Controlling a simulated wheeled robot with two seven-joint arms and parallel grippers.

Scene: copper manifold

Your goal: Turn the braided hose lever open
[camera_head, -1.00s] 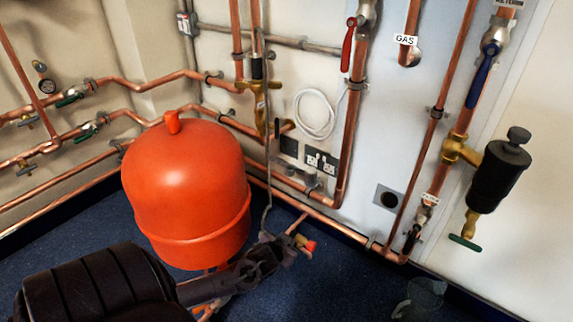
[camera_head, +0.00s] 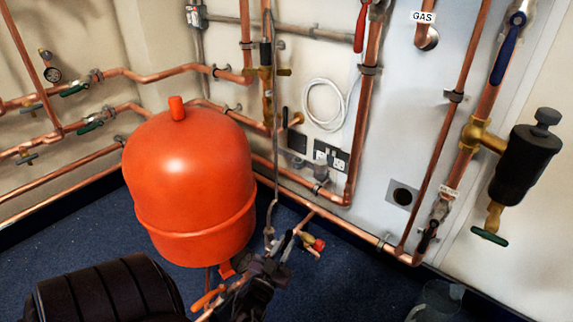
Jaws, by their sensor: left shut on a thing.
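The grey braided hose (camera_head: 275,170) hangs from the brass valve on the back wall down to a fitting (camera_head: 270,238) low beside the orange tank. My left gripper (camera_head: 281,250) is at this lower fitting, right of the tank's base. It is shut on a small grey part there, which looks like the hose lever; the fingers hide most of it, and its exact angle cannot be told. My right gripper is not in view.
The orange tank (camera_head: 190,185) stands close to the left of my gripper. A red-capped brass valve (camera_head: 315,245) is just to its right. Copper pipes (camera_head: 330,228) run low behind.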

